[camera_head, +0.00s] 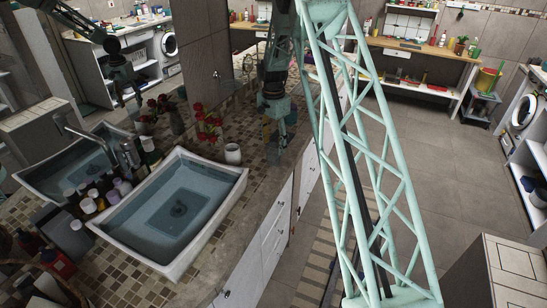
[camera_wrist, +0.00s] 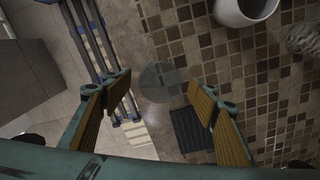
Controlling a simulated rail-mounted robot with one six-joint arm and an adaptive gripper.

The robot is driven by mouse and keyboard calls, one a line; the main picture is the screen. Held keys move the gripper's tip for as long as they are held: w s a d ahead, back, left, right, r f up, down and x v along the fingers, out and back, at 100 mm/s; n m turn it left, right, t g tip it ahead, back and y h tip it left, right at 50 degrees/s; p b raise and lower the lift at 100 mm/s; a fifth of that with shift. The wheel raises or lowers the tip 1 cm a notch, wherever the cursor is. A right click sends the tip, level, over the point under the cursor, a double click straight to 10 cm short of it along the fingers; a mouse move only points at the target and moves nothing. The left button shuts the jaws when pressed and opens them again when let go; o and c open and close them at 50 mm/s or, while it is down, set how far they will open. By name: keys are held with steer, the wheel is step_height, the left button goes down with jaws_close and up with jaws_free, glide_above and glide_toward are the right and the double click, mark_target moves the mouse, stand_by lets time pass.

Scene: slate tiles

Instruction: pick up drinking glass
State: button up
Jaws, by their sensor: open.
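The drinking glass (camera_wrist: 160,80) is clear and seen from above as a faint round outline in the wrist view. It is on the edge of the counter, where brown stone meets the mosaic tiles. My gripper (camera_wrist: 160,96) is open, with one orange-padded finger to the left of the glass and one to the right. In this view the glass lies between and slightly beyond the fingertips; I see no contact. In the head view my gripper (camera_head: 273,108) hangs over the far part of the counter; the glass is hard to make out there.
A white pot (camera_wrist: 246,8) and a textured grey object (camera_wrist: 304,41) stand to the right. A dark ribbed mat (camera_wrist: 190,130) lies near the right finger. The white sink (camera_head: 232,188), red flowers (camera_head: 207,120) and a white cup (camera_head: 233,153) are on the counter.

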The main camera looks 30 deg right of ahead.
mark_target(273, 156)
steer(key=shift+f, duration=1.1)
steer(key=shift+f, duration=0.1)
steer(key=shift+f+p, duration=0.3)
steer(key=shift+f, duration=2.2)
steer(key=c, duration=1.1)
